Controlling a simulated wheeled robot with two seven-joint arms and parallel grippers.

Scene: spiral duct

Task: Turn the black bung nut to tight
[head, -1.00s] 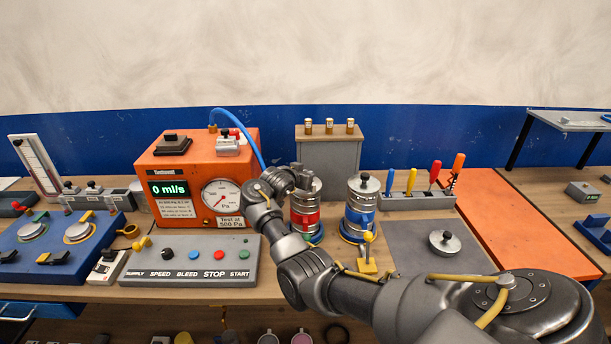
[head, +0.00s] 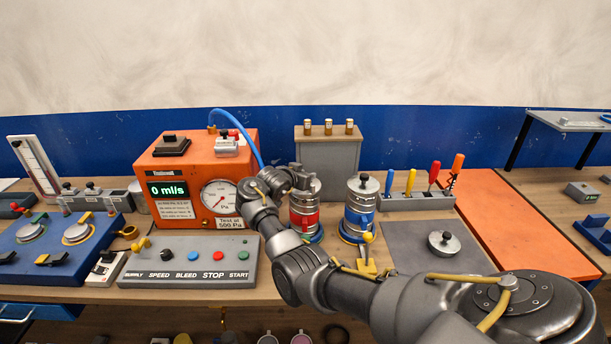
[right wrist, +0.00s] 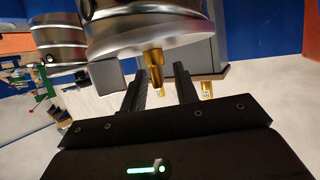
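A silver can with a red band (head: 304,215) stands on the bench, and my right gripper (head: 299,171) is at its top, partly covering it. In the right wrist view a silver can top (right wrist: 140,35) with a brass fitting (right wrist: 154,60) hangs inverted at the upper edge. A second silver can with a blue band (head: 359,207) has a dark knob (head: 364,178) on top. I cannot make out a black bung nut for certain. My left gripper is out of view.
An orange test unit (head: 190,150) with a gauge stands left of my right arm, above a grey button panel (head: 190,262). A grey box with brass caps (head: 329,155) stands behind. A tool rack (head: 415,202) and round silver lid (head: 443,243) are to the right.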

